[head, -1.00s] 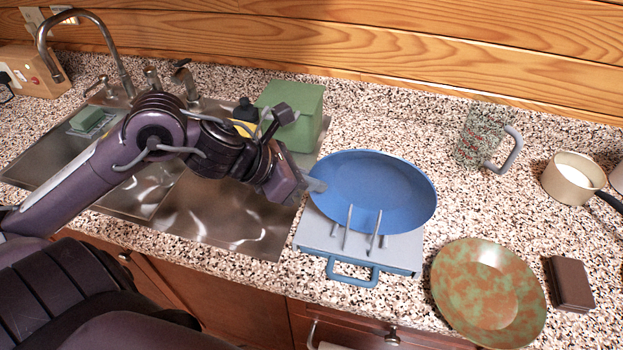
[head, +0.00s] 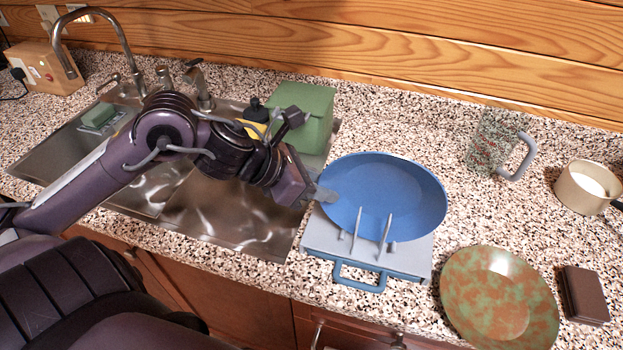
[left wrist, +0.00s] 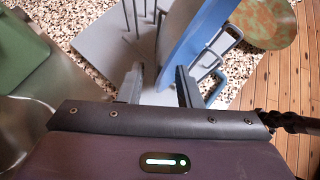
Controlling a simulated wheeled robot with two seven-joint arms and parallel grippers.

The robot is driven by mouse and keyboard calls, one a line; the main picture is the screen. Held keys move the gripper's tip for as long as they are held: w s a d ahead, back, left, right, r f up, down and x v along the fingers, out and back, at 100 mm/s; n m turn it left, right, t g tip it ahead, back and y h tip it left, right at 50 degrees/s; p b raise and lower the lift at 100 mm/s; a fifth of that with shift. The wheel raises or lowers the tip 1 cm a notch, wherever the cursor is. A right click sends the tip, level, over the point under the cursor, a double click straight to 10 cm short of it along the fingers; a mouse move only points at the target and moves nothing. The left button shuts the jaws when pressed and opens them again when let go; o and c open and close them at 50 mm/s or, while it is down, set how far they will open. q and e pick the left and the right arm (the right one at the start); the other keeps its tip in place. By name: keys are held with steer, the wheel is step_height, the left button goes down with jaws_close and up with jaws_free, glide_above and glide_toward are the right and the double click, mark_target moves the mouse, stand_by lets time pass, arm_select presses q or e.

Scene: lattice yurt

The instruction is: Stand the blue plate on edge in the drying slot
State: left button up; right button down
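The blue plate (head: 385,190) stands on edge on the grey drying rack (head: 322,238), its face seen broadly in the head view. Two upright pegs of the rack rise in front of it. In the left wrist view the plate (left wrist: 197,32) is seen nearly edge-on, between pegs on both sides. My left gripper (head: 322,195) is at the plate's left rim. Its fingers (left wrist: 158,88) are apart on either side of the rim, with a clear gap on the left finger's side. The plate's bottom edge is partly hidden. My right gripper is not in view.
A green box (head: 303,112) stands behind my left gripper, beside the steel sink (head: 240,215). A mottled plate (head: 500,295), a brown block (head: 585,295), a glass mug (head: 492,140) and a pan (head: 585,185) are to the right. Counter behind the plate is clear.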

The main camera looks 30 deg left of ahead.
arm_select(q)
steer(key=p+v, duration=0.3)
steer(key=v, duration=0.4)
steer(key=shift+s+a+r, duration=0.2)
steer(key=shift+s+r, duration=0.05)
